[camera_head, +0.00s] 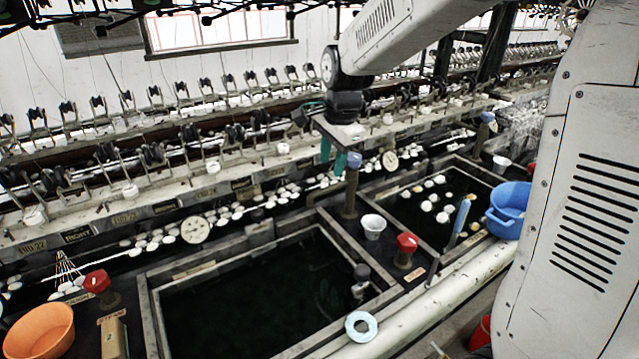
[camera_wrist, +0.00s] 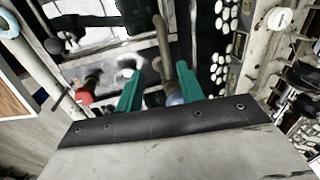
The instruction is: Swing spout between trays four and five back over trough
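A grey spout post with a blue top (camera_head: 351,190) stands on the dark divider between two water basins. In the wrist view the spout pipe (camera_wrist: 165,55) runs up the picture from its blue base (camera_wrist: 174,98). My gripper (camera_head: 334,160) is over the post, its two green fingers pointing down near the blue top. In the wrist view my gripper (camera_wrist: 158,85) has its fingers apart, with the pipe between them, closer to the right finger. I cannot tell whether either finger touches it. The near basin (camera_head: 150,300) holds dark water. Tray numbers are not readable.
A white cup (camera_head: 373,227) and a red valve knob (camera_head: 407,243) stand on the divider. The far basin (camera_head: 385,213) holds floating white cocoons. A blue tub (camera_head: 508,210) stands at right, an orange bowl (camera_head: 40,330) at left.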

